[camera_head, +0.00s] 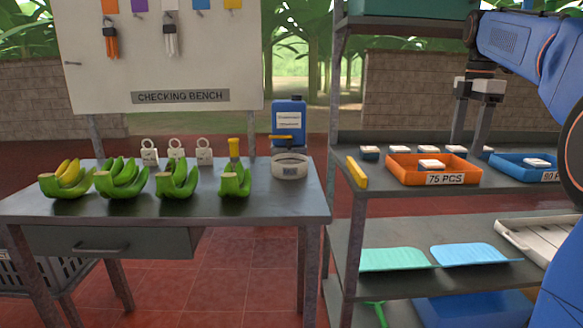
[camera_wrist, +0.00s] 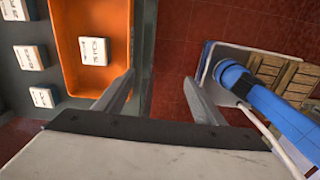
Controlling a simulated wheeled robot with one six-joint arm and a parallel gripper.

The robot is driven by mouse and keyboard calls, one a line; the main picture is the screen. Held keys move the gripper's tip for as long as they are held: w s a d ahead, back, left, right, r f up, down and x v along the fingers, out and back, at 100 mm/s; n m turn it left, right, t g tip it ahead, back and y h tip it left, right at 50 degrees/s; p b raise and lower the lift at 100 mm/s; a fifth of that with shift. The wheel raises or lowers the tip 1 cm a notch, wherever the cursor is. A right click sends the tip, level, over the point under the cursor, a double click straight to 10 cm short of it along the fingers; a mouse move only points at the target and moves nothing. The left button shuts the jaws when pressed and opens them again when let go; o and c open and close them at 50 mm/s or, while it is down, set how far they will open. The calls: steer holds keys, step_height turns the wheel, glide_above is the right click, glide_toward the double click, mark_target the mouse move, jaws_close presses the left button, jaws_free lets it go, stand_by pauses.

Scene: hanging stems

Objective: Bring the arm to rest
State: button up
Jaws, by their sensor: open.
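My arm (camera_head: 535,55) reaches in from the right edge of the head view, its blue links raised over the shelf rack. My gripper (camera_head: 468,143) points down, with its fingers in front of the rack's upper shelf, to the right of the orange tray (camera_head: 400,172). In the wrist view my gripper (camera_wrist: 158,88) shows two grey fingers spread apart with nothing between them. I cannot tell the exact height above the shelf.
The rack's upper shelf holds small labelled white-topped boxes (camera_head: 427,151), a blue tray (camera_head: 520,168) and a yellow block (camera_head: 357,172). Its lower shelf (camera_head: 400,285) holds coloured liners.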

steer(key=s+a+f+m+t, duration=0.1)
steer(key=s+a+f+m, duration=0.45)
steer(key=s, duration=0.25)
steer(key=s+a+f+m+t, duration=0.1)
steer(key=s+a+f+m, duration=0.4)
steer(key=s, duration=0.3)
steer(key=s+a+f+m+t, duration=0.1)
steer(key=s+a+f+m, duration=0.1)
steer(key=s+f, duration=0.5)
steer(key=s+a+f+m+t, duration=0.1)
steer(key=s+f+m, duration=0.4)
steer(key=f, duration=0.8)
steer(key=s+a, duration=0.1)
steer(key=s, duration=0.1)
steer(key=shift+s+a+t, duration=0.3)
steer(key=shift+s, duration=0.05)
